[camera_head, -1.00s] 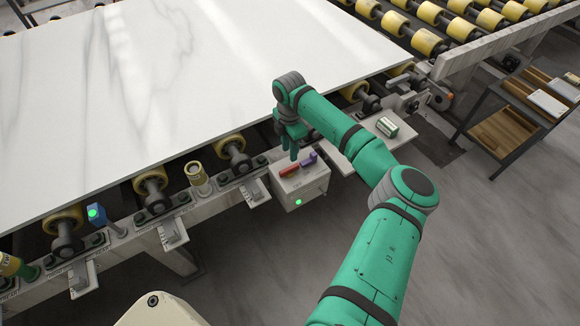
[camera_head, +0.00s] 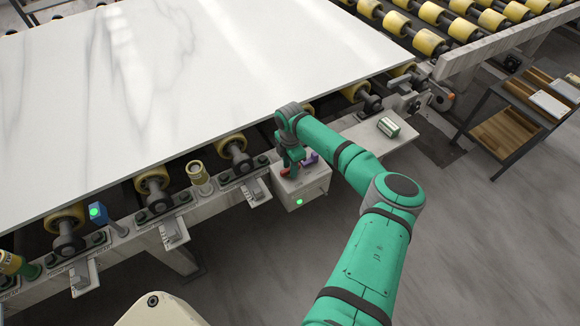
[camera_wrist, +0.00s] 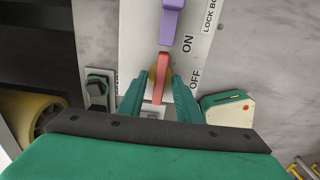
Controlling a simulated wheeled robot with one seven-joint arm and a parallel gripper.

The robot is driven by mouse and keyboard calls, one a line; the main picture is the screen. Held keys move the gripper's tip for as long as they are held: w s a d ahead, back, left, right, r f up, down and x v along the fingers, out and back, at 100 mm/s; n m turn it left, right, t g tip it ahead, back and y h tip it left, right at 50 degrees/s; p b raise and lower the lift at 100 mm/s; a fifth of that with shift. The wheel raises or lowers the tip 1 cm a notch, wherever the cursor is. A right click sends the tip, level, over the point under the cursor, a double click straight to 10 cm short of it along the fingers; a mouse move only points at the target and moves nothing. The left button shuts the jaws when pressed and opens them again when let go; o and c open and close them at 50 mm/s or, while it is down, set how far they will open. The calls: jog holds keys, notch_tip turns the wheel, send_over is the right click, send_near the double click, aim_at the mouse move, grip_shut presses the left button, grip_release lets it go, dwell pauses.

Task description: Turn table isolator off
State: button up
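The table isolator is a pale box (camera_head: 312,188) on the front edge of the slab table, with a lit green light (camera_head: 299,201) on its front. Its red handle (camera_head: 285,172) is partly hidden by my gripper (camera_head: 291,168) in the head view. My gripper (camera_wrist: 158,80) is open, with one finger on each side of the handle and small gaps visible.
A large white slab (camera_head: 190,80) lies on yellow rollers behind the box. A green-and-white can-like object (camera_head: 388,127) lies on the ledge to the right. A blue post with a green light (camera_head: 97,212) stands at left. A dark shelf cart (camera_head: 510,120) stands at far right.

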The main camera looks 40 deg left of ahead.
jog(key=shift+d, duration=0.1)
grip_shut()
jog(key=shift+w+m, duration=0.1)
jog(key=shift+m, duration=0.3)
jog(key=m, duration=0.3)
jog(key=shift+m, duration=0.4)
jog(key=shift+w+d+m, duration=0.1)
jog(key=shift+d+m, duration=0.05)
jog(key=shift+m, duration=0.85)
jog(key=m, duration=0.7)
jog(key=shift+s+a, duration=0.2)
jog(key=m, duration=0.4)
jog(key=shift+w+d+m, duration=0.1)
jog(key=shift+w+m, duration=0.05)
jog(key=shift+m, duration=0.15)
